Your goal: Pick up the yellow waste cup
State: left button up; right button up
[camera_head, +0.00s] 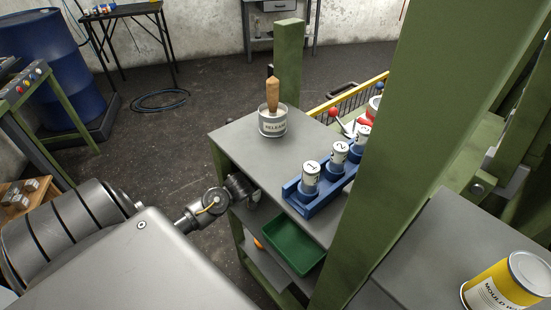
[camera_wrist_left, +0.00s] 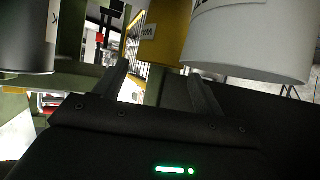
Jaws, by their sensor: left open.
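In the left wrist view a yellow cup (camera_wrist_left: 167,35) with a partly readable label stands ahead, between the directions of my two fingers. A white container (camera_wrist_left: 250,45) partly covers its right side. My left gripper (camera_wrist_left: 157,75) is open, with nothing between its fingers; the yellow cup is beyond the fingertips. In the head view my left wrist reaches the left edge of the grey-topped table, and the fingers cannot be made out. I cannot pick out the same yellow cup in the head view. My right gripper is not in view.
A dark and white cylinder (camera_wrist_left: 25,35) stands at the left of the wrist view. On the table (camera_head: 232,139) are a RELEASE pot (camera_head: 273,123) with a brush and a blue rack (camera_head: 317,205) of numbered cups. A green post (camera_head: 385,150) and a yellow tin (camera_head: 508,285) stand right.

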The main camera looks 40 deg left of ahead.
pick_arm(q)
jog(key=x, duration=0.5)
jog(key=shift+f, duration=0.1)
jog(key=shift+c, duration=0.3)
jog(key=c, duration=0.5)
jog(key=shift+c, duration=0.2)
